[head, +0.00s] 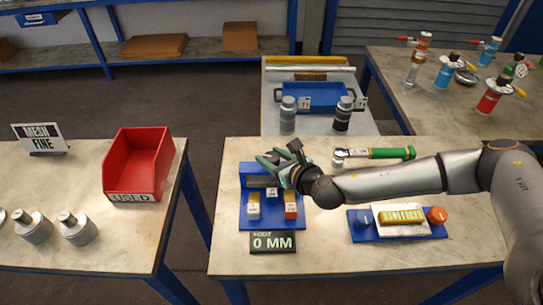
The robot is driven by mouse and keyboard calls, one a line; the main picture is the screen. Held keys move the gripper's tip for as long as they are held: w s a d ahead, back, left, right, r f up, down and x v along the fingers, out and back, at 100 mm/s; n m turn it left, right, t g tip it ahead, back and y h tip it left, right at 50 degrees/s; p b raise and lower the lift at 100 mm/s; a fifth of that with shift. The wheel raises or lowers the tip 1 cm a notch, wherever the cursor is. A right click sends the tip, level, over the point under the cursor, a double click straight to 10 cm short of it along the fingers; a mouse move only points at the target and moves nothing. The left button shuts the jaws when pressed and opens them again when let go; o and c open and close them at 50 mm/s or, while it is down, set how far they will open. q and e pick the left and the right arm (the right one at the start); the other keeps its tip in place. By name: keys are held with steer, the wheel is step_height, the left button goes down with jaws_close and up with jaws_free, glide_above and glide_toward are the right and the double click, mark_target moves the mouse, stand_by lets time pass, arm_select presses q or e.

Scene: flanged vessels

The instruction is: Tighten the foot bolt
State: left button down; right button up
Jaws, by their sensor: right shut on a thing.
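A blue fixture (245,203) stands near the left end of the middle table. It carries a grey block at the back and small labelled blocks, one pale (254,205) and one orange (290,206). A dark display (272,242) in front of it reads "0 MM"; its small top word looks like "FOOT". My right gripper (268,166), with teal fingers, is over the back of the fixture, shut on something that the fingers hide. I cannot make out the foot bolt itself. My left gripper is not in view.
A green-handled wrench (385,153) lies behind my right forearm. A red bin (138,163) stands on the left table. Bare tabletop lies right of the display.

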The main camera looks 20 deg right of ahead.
jaws_close()
steer(key=shift+m+h, duration=0.3)
steer(key=m+h, duration=0.2)
steer(key=h, duration=0.1)
steer(key=shift+a+f, duration=0.1)
steer(key=m+h, duration=0.5)
steer(key=m+g+h, duration=0.3)
steer(key=m+h, duration=0.1)
steer(key=shift+h, duration=0.3)
steer(key=shift+m+g+h, duration=1.3)
steer(key=shift+m+g, duration=0.4)
steer(key=shift+m, duration=0.3)
